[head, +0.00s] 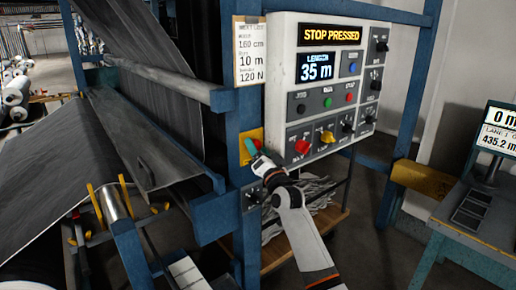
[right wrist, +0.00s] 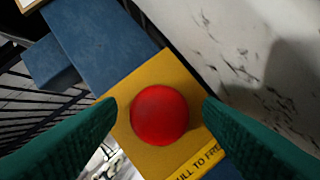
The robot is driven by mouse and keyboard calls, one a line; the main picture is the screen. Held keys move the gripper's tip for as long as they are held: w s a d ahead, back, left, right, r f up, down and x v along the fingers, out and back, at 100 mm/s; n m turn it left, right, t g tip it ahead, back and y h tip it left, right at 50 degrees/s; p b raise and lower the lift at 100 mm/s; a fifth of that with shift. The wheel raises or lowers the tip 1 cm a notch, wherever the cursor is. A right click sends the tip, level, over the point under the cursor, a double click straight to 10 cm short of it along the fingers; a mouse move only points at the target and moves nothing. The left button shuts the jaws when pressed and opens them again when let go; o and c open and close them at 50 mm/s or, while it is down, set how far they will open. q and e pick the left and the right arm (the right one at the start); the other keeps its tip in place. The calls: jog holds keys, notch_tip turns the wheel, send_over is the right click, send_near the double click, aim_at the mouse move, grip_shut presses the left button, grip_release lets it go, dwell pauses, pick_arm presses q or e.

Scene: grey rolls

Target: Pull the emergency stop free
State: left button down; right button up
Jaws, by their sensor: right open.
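The emergency stop is a red round button (right wrist: 159,115) on a yellow plate (right wrist: 150,74) with lettering along one edge, partly readable as "ULL TO FRE". In the head view the yellow plate (head: 244,158) is on the blue post, left of the control panel, and the button is mostly hidden by my gripper. My right gripper (head: 250,146) is open in front of it. In the right wrist view its green fingers (right wrist: 160,108) stand on both sides of the button, with gaps visible. The panel display (head: 331,35) reads "STOP PRESSED". My left gripper is not in view.
The white control panel (head: 288,85) with knobs and buttons is just right of the emergency stop. A blue post (head: 246,225) carries the plate. A paper card (head: 250,52) hangs above. Rollers and grey sheet (head: 50,185) fill the left. A table with a screen (head: 495,130) stands right.

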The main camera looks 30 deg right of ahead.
jog(key=shift+w, duration=0.2)
jog(key=shift+c, duration=0.2)
grip_shut()
jog(key=shift+s+p, duration=0.5)
jog(key=shift+s, duration=0.35)
jog(key=shift+w+f, duration=0.1)
jog(key=shift+f, duration=0.05)
jog(key=shift+c, duration=1.9)
grip_release()
jog(key=shift+o, duration=2.1)
jog(key=shift+s+d+r, duration=0.1)
jog(key=shift+s+r, duration=0.1)
jog(key=shift+s, duration=0.05)
jog(key=shift+f, duration=0.1)
